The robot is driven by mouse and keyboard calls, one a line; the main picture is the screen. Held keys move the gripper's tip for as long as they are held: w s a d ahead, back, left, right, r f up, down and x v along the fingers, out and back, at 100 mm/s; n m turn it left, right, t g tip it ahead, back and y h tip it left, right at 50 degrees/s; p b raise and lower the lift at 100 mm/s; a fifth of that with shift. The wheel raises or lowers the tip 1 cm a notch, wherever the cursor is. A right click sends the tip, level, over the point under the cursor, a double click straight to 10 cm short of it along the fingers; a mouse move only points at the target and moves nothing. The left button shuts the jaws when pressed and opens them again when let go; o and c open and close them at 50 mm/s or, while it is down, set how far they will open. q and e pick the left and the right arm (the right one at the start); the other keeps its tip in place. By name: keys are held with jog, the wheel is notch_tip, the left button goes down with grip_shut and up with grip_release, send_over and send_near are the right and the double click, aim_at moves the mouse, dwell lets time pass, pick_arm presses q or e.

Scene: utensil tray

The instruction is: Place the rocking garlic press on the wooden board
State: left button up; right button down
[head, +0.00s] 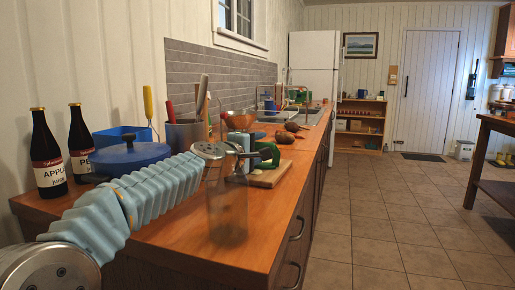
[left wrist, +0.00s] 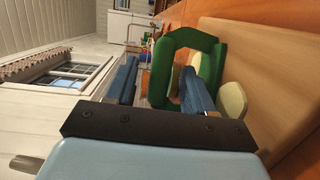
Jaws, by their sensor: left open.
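A green loop-shaped thing (left wrist: 160,70), which looks like the rocking garlic press, stands at the wooden board (left wrist: 268,75) in the left wrist view. Pale rounded pieces (left wrist: 233,100) lie on the board beside it. In the head view, the green thing (head: 269,153) is over the board (head: 270,178), partly hidden by my left gripper (head: 252,154). My left gripper is open in the left wrist view (left wrist: 160,85), with one finger overlapping the green loop. I cannot tell whether it touches. My right gripper is not in view.
A blue pot (head: 130,158), two dark bottles (head: 47,160) and a utensil holder (head: 187,135) stand left on the counter. Brown round things (head: 284,137) lie behind the board. A blurred see-through shape (head: 228,212) is below my wrist. The near counter (head: 190,238) is clear.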

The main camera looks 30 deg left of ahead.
pick_arm(q)
jog(key=shift+r, duration=0.1)
jog(key=s+b, duration=0.1)
jog(key=s, duration=0.6)
jog(key=shift+s+d+r, duration=0.1)
jog(key=shift+s+r, duration=0.05)
jog(key=shift+s, duration=0.1)
